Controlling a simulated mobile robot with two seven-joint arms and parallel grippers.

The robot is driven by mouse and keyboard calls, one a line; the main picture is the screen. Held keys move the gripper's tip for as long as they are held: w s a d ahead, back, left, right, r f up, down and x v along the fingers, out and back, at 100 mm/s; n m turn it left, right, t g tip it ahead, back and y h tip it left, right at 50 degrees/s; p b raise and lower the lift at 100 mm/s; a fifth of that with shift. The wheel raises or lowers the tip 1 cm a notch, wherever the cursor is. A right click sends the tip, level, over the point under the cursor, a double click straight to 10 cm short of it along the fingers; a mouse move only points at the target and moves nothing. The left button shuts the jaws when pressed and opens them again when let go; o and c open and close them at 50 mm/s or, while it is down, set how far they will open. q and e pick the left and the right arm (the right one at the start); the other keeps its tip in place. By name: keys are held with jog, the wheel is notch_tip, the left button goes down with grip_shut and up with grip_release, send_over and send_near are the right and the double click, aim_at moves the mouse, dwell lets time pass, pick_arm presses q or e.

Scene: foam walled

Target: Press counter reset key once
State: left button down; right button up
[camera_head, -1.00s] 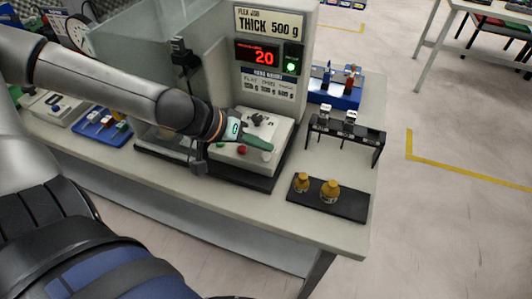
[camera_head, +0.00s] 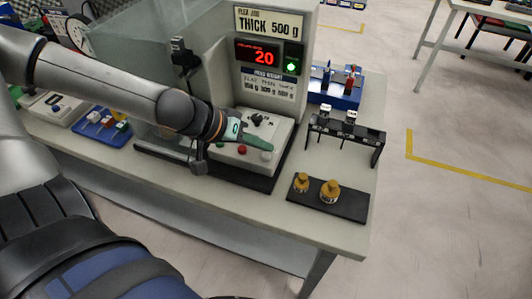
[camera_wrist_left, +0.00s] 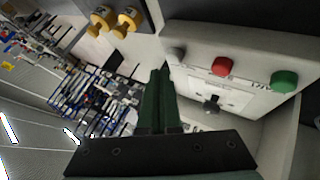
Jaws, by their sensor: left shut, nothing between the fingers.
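The control panel (camera_head: 275,128) on the machine carries a red button (camera_head: 242,149), a pale grey button (camera_head: 266,156) and a dark knob (camera_head: 257,119). In the left wrist view the grey button (camera_wrist_left: 177,53), red button (camera_wrist_left: 221,66) and green button (camera_wrist_left: 284,80) sit in a row; I cannot read which is the counter reset key. My left gripper (camera_head: 268,146) is shut and empty, its green fingers over the panel near the grey button. Its fingertips (camera_wrist_left: 160,72) show beside the grey button, apart from it in the picture. The red display (camera_head: 257,53) reads 20. My right gripper is not in view.
A sign above the display (camera_head: 269,23) reads THICK 500 g. Two yellow weights (camera_head: 330,190) stand on a black plate right of the panel. A black rack (camera_head: 346,133) and a blue tray (camera_head: 338,95) stand farther right. A clear-walled enclosure is on the left.

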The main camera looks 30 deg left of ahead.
pick_arm(q)
jog(key=shift+f, duration=0.15)
jog(key=shift+f+b, duration=0.3)
jog(key=shift+b, duration=0.15)
jog(key=shift+f+b, duration=0.55)
jog(key=shift+f, duration=0.05)
dwell(0.6)
jog(key=shift+r, duration=0.15)
jog(key=shift+r+p, duration=0.85)
jog(key=shift+p, duration=0.1)
notch_tip(320, 180, up, 5)
jog(key=p, duration=0.4)
jog(key=shift+p, duration=0.4)
